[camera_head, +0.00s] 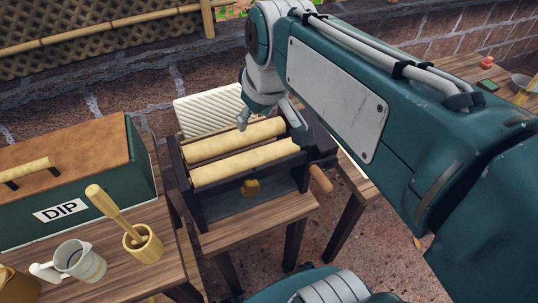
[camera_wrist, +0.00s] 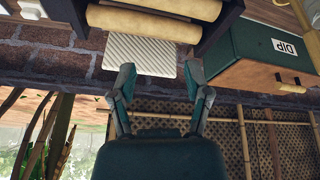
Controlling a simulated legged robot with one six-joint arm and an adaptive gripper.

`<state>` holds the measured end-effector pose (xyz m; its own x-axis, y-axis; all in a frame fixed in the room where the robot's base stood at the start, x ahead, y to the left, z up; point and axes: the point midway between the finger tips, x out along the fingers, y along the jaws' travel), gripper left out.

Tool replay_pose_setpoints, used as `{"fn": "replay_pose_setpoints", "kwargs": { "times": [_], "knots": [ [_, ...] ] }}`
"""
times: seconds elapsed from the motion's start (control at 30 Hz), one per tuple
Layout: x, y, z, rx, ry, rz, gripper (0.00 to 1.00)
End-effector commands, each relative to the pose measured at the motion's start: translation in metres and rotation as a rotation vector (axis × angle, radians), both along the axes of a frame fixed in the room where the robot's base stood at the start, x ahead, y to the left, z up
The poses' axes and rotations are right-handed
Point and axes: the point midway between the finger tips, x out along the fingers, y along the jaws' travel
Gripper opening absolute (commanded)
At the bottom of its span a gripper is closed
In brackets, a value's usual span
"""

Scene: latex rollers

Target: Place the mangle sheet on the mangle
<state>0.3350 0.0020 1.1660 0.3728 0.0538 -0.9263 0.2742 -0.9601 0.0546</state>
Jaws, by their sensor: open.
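The mangle (camera_head: 203,208) is a dark frame with two cream rollers (camera_head: 237,163) and a wooden crank handle on its right side. It stands on a small wooden table. The white ribbed mangle sheet (camera_head: 207,111) lies at the back of the mangle, next to the rear roller. It also shows in the wrist view (camera_wrist: 143,54), with one edge at the roller; I cannot tell whether it touches. My gripper (camera_head: 269,128) is above the rear roller and sheet in the head view. In the wrist view my gripper (camera_wrist: 160,80) is open and empty, its fingers pointing toward the sheet.
A green box marked DIP (camera_head: 75,185) with a wooden lid stands on the left table. In front of it are a white mug (camera_head: 80,262) and a wooden mortar with pestle (camera_head: 142,245). A brick wall (camera_head: 130,90) and lattice fence run behind. My arm hides much of the right.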

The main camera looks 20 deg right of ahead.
Motion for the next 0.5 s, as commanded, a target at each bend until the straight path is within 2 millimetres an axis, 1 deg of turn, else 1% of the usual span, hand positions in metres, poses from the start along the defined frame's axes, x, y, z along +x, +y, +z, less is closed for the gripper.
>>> {"fn": "replay_pose_setpoints", "kwargs": {
  "times": [0.03, 0.1, 0.23, 0.33, 0.5],
  "knots": [
    [-0.016, 0.001, -0.007, 0.006, -0.016, -0.038, 0.62],
    [-0.035, 0.0, -0.018, 0.018, -0.037, -0.097, 0.62],
    [-0.064, 0.0, -0.04, 0.043, -0.072, -0.193, 0.62],
    [-0.078, -0.001, -0.053, 0.059, -0.091, -0.244, 0.62],
    [-0.086, -0.001, -0.062, 0.069, -0.101, -0.276, 0.62]
  ]
}}
